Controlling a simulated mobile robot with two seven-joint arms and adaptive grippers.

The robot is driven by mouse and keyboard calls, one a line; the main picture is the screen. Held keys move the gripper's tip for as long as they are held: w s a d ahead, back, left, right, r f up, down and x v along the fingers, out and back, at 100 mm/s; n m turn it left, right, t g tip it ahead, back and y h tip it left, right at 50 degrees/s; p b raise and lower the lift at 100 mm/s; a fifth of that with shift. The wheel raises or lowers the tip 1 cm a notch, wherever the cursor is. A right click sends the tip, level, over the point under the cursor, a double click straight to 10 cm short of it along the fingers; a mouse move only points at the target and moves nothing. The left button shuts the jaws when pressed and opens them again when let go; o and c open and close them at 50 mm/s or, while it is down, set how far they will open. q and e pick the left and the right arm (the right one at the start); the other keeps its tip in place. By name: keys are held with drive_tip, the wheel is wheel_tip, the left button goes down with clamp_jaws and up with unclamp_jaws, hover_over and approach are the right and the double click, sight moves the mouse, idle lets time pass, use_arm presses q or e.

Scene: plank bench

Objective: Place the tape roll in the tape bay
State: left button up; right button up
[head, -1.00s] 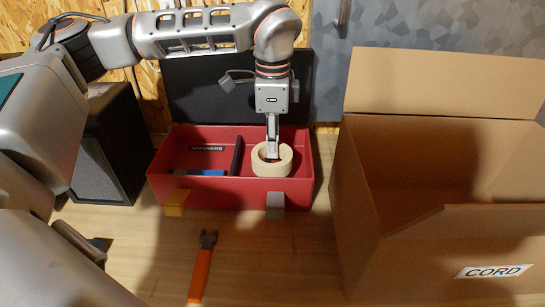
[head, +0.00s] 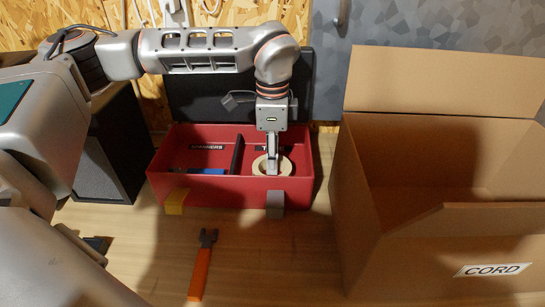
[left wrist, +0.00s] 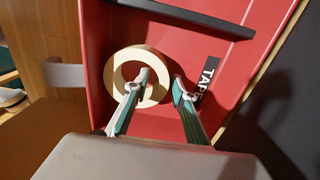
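The tape roll (head: 258,165), a cream ring, lies flat on the floor of the right compartment of the red toolbox (head: 225,190). This compartment is the tape bay; its TAPE label (left wrist: 207,80) shows in the left wrist view beside the tape roll (left wrist: 115,75). My left gripper (head: 272,170) points down into the bay at the roll. In the left wrist view, my left gripper (left wrist: 161,82) has its fingers apart, one over the roll's hole and one outside its wall, with a gap visible. My right gripper is not in view.
A dark divider (head: 237,155) separates the bay from the SPANNERS compartment, where a blue item (head: 208,171) lies. An orange-handled spanner (head: 202,265) lies on the bench in front. An open cardboard box (head: 440,240) labelled CORD stands right; a dark speaker-like box (head: 105,165) stands left.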

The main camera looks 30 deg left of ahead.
use_arm(q)
drive_tip(key=shift+r, duration=0.1)
wheel_tip(320, 180, up, 12)
drive_tip(key=shift+b, duration=0.45)
idle(0.5)
